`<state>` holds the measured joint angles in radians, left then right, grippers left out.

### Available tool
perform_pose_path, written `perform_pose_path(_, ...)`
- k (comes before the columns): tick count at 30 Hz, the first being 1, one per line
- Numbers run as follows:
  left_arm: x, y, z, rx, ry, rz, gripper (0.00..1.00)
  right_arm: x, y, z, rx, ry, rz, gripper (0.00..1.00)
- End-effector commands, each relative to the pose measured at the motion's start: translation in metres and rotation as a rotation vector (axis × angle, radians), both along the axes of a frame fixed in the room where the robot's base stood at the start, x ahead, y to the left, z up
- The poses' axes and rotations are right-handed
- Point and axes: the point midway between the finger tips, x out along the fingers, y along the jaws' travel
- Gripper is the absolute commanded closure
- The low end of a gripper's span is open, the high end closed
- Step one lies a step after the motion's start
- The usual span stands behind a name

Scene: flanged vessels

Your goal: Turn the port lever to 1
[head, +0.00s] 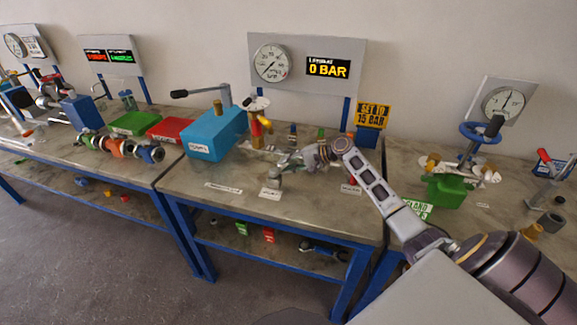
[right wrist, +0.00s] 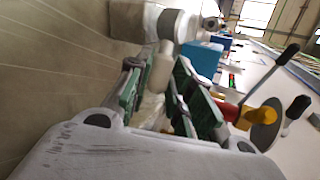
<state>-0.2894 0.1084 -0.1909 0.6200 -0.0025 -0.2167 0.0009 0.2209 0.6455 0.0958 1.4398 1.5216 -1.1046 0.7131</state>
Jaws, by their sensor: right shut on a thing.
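My right gripper (head: 287,160) reaches over the middle bench from the right, low near its front half. In the right wrist view its green-padded fingers (right wrist: 160,88) are closed around a pale grey rounded handle (right wrist: 163,66), which joins a grey block (right wrist: 172,24). This handle appears to be the port lever. In the head view a small grey fitting (head: 273,179) stands just below the fingertips, partly hidden by them. The number at which the lever points cannot be read. My left gripper is not in view.
A blue pump box (head: 214,138) with a black-handled lever stands left of the gripper. A red-and-yellow valve (head: 257,130) stands behind it. The panel gauge (head: 271,63) has a display (head: 328,67) reading 0 BAR. White labels lie along the front edge.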

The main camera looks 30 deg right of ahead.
Motion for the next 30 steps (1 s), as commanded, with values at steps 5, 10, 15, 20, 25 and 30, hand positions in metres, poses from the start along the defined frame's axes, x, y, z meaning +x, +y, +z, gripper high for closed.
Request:
perform_pose_path(5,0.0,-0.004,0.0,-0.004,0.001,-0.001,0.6,-0.001,0.001,-0.003,0.001,0.005,0.002,0.66)
perform_pose_path(10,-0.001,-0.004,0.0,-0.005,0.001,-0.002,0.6,-0.001,0.001,-0.001,0.0,0.004,0.001,0.56)
perform_pose_path(15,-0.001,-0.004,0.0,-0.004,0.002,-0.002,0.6,0.0,0.0,-0.001,0.001,0.002,-0.001,0.56)
perform_pose_path(20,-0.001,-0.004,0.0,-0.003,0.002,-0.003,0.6,-0.002,-0.001,0.0,0.001,0.002,-0.001,0.56)
perform_pose_path(25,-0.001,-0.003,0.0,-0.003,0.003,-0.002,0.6,-0.008,-0.008,0.004,0.0,0.002,-0.002,0.56)
perform_pose_path(30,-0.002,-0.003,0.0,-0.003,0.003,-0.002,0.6,-0.019,-0.018,0.012,-0.001,0.003,-0.002,0.56)
